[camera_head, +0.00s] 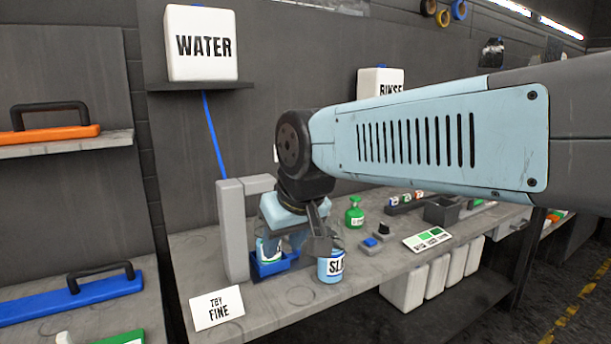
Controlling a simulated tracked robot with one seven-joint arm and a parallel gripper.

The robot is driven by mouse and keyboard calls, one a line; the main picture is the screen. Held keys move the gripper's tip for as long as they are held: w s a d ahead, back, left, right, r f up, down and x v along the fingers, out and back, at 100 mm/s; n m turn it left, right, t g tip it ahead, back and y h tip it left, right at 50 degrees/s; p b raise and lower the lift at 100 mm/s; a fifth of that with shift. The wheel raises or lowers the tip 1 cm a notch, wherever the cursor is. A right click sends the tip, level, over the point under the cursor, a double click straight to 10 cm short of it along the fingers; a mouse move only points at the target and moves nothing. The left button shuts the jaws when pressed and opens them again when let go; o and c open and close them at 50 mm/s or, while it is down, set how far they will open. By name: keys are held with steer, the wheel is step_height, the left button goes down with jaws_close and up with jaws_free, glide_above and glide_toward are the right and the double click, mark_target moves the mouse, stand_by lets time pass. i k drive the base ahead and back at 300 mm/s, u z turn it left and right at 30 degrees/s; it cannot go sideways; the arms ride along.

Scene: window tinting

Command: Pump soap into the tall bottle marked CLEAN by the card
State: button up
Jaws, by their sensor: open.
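My gripper (294,246) is open and points down over the bench, its fingers in front of the grey dispenser stand (234,230). A white bottle with green on its label (265,253) sits in a blue holder (270,268) at the stand's foot. My gripper partly hides it, and I cannot tell whether the fingers touch it. A blue bottle with a white label starting "SL" (331,267) stands just right of the holder, its top hidden by my gripper. I cannot read CLEAN on any bottle. A white card reading "FINE" on its lower line (218,308) stands at the front left.
A green bottle (354,214), blue button box (370,244), black-knobbed box (384,232) and green-swatch card (427,239) stand to the right. A WATER tank (202,65) is on a shelf, with a blue hose (213,135) below. White jugs (405,288) stand under the bench.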

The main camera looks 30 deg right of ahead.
mark_target(355, 199)
steer(key=z, duration=1.15)
